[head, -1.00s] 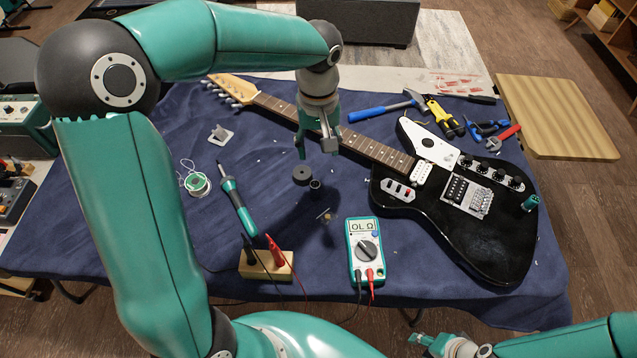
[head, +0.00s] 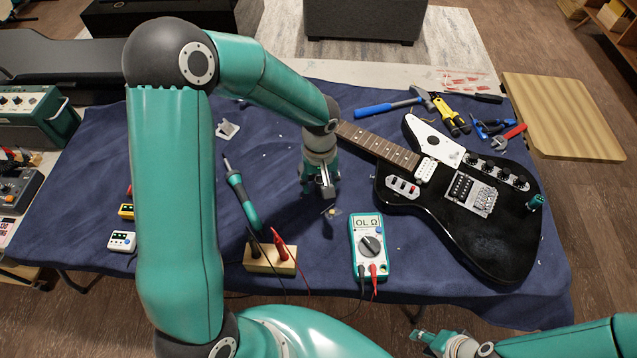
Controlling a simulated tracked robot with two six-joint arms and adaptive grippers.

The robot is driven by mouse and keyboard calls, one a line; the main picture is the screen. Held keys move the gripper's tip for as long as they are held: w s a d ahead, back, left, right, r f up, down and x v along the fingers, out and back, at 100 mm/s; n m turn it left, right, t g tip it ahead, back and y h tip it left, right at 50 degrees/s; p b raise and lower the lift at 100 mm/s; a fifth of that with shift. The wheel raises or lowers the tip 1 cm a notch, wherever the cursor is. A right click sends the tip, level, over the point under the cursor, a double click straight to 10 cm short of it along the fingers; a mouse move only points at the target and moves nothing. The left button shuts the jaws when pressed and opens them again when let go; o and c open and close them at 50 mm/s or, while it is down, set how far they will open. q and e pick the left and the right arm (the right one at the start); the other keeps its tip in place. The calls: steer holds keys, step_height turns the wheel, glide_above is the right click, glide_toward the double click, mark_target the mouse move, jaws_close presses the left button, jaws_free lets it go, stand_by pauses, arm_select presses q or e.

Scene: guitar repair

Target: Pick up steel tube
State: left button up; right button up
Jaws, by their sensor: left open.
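My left gripper (head: 317,187) is open and points down, low over the blue cloth, between the soldering iron and the guitar. The steel tube does not show now. The small dark upright cylinder seen earlier at this spot is hidden behind the gripper, so I cannot tell whether the fingers are around it or touch it. My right gripper (head: 422,338) is at the bottom edge, off the front of the table, and its jaw state is unclear.
A multimeter (head: 369,248) lies just in front, with a wooden probe block (head: 268,259) to its left. A soldering iron (head: 243,201) lies left of the gripper. A black electric guitar (head: 470,225) lies to the right, its neck (head: 380,147) close behind the gripper.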

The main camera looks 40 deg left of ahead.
arm_select(q)
steer(key=shift+f, duration=0.3)
jaws_close()
steer(key=shift+r, duration=0.1)
